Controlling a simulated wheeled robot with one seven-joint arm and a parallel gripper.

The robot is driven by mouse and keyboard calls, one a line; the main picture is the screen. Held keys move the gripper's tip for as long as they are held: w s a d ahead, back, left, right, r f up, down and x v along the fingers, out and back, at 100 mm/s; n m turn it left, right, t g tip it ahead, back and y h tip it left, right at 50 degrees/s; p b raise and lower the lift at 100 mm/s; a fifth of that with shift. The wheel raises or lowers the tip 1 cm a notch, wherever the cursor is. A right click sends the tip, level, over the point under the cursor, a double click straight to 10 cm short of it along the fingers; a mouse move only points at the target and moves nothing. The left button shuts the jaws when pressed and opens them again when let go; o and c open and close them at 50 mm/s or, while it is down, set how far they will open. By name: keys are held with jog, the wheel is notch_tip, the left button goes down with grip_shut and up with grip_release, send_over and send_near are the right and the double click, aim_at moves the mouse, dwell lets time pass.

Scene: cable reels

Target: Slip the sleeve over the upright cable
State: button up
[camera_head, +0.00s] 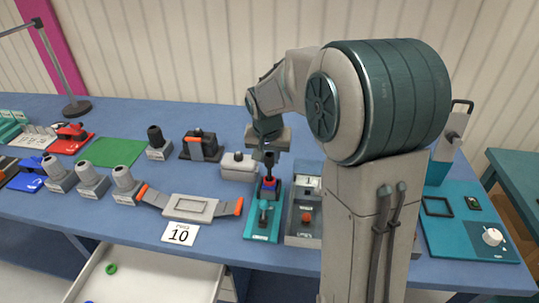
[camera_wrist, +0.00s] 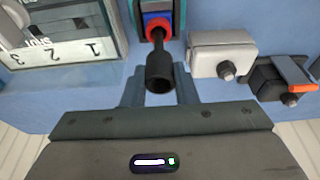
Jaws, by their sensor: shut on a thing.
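A teal fixture (camera_head: 262,225) stands at the front middle of the bench, with a blue block and a red ring (camera_head: 269,183) on it. A dark upright piece (camera_head: 269,160) rises above the ring. In the wrist view it is a wide black cylinder (camera_wrist: 160,72), which I take for the sleeve, with a narrower dark stem towards the red ring (camera_wrist: 157,30). My gripper (camera_wrist: 159,90) is shut on the black cylinder, one finger at each side. My gripper's fingers are poorly seen in the head view. I cannot tell how far the cylinder surrounds the cable.
A grey numbered tray (camera_head: 303,240) stands close right of the fixture. A light grey block (camera_head: 238,166) is behind it on the left. A grey plate with orange-tipped arms (camera_head: 190,208) lies to the left. A green mat (camera_head: 112,152) leaves flat room farther left.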

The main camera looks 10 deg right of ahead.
jog(key=o, duration=1)
jog(key=b+v, duration=0.1)
jog(key=v, duration=1.3)
